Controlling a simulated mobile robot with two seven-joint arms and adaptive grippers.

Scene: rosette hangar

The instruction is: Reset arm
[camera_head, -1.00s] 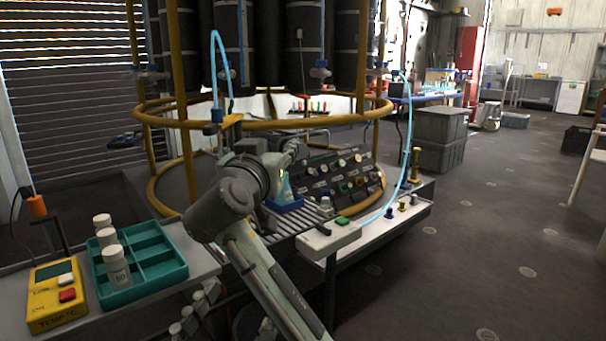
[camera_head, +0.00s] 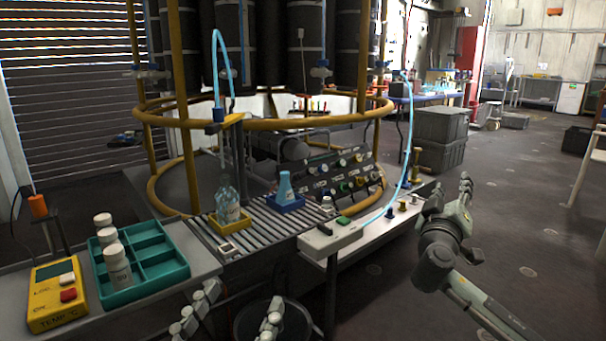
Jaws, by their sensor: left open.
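My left gripper (camera_head: 243,299) shows at the bottom edge of the head view, its two fingers pointing up and apart, with nothing between them. It is below the front of the slatted rack. My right gripper (camera_head: 451,189) is over the floor to the right of the bench, with its fingers apart and empty. A clear bottle (camera_head: 228,206) stands upright in a yellow holder on the slatted rack (camera_head: 268,232). A light blue flask (camera_head: 285,187) stands in a blue holder (camera_head: 285,203) to its right.
A teal tray (camera_head: 172,275) with several white-capped bottles and a yellow temperature box (camera_head: 57,294) stand at the left. A yellow ring frame (camera_head: 262,124) rises behind the rack. Grey crates (camera_head: 440,138) stand at the back right. The floor (camera_head: 520,220) at right is mostly open.

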